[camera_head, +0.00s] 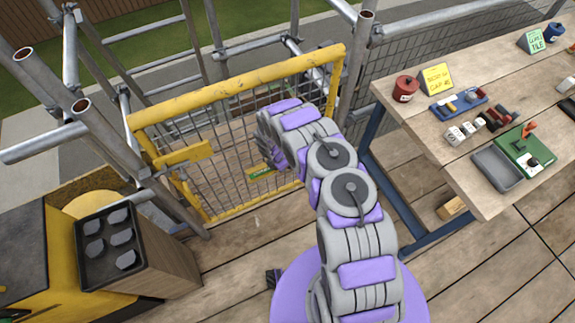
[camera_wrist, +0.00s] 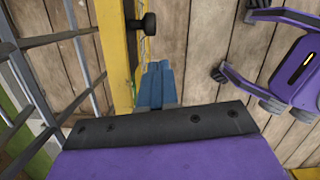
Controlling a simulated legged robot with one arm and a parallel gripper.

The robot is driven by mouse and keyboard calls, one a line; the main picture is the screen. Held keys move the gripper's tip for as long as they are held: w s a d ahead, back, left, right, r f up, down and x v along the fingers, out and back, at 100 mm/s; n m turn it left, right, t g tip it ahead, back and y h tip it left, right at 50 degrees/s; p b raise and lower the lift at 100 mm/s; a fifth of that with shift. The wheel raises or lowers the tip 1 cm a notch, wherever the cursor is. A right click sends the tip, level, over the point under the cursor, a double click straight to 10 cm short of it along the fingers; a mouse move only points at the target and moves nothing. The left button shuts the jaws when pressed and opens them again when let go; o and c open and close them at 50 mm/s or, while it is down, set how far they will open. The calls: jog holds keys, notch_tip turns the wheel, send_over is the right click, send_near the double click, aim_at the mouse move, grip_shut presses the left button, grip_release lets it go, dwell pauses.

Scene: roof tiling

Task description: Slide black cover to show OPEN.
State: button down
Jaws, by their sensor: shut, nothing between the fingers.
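My gripper (camera_wrist: 160,84) shows in the wrist view as blue fingers pressed together with nothing between them. A black knob (camera_wrist: 150,22) sits beyond the fingertips, beside a yellow gate bar (camera_wrist: 115,50). The knob and fingertips look apart; I cannot tell whether the knob belongs to the black cover. In the body camera view, a small green and yellow plate (camera_head: 260,173) is on the yellow mesh gate (camera_head: 205,150), close to the end of my arm. The arm partly hides this area. No OPEN lettering is readable, and the black cover is not clearly visible.
A wooden workbench (camera_head: 480,205) with blue legs stands at the right, bearing several small items. A wooden box with a black tray (camera_head: 82,282) stands at the left. Scaffold poles (camera_head: 367,40) flank the gate. Bare plank floor (camera_head: 235,240) lies in front of it.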

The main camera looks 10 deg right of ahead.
notch_tip(320, 180, up, 9)
jog(key=a+p, duration=0.1)
jog(key=p, duration=0.1)
jog(key=shift+s+a, duration=0.15)
jog(key=shift+s, duration=0.05)
jog(key=shift+a+r, duration=0.1)
dwell(0.3)
